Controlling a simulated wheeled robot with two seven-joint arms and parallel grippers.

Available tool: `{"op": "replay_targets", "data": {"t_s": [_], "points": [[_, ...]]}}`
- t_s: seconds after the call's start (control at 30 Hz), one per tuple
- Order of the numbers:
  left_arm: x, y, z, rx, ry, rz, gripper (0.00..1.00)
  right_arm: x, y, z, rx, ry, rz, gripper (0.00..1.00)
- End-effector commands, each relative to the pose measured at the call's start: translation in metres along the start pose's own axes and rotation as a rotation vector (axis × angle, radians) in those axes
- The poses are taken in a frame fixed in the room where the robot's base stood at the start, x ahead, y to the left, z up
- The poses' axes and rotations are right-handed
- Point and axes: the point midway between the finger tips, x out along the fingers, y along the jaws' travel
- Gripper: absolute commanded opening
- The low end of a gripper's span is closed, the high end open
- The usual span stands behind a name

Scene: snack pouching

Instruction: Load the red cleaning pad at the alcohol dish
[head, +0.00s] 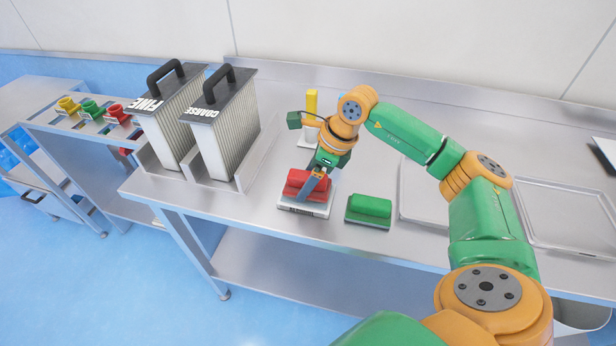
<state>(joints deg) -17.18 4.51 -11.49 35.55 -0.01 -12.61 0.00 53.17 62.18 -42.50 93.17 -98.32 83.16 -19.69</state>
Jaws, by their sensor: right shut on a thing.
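The red cleaning pad (299,179) is near the middle of the steel table. My right gripper (316,187) reaches down onto it from above and is shut on its handle. A pale, shallow dish-like base (292,207) shows directly under the red pad. I take it to be the alcohol dish, but its inside is hidden by the pad. I cannot tell whether the pad touches it or is held just above. My left gripper is not in view.
A green pad (369,208) lies just right of the red one. A yellow-topped item (311,101) stands behind my wrist. Racks marked FINE (170,125) and COARSE (228,140) stand left. An empty tray (568,213) lies right. The table's front edge is close.

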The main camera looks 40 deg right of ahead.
Motion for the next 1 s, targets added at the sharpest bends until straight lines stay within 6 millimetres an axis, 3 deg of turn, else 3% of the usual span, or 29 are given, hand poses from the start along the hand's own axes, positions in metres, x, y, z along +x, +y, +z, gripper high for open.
{"op": "replay_targets", "data": {"t_s": [1.0], "points": [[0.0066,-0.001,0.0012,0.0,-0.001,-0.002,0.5,0.007,0.0,-0.0027,0.0,-0.001,0.0,0.37]]}}
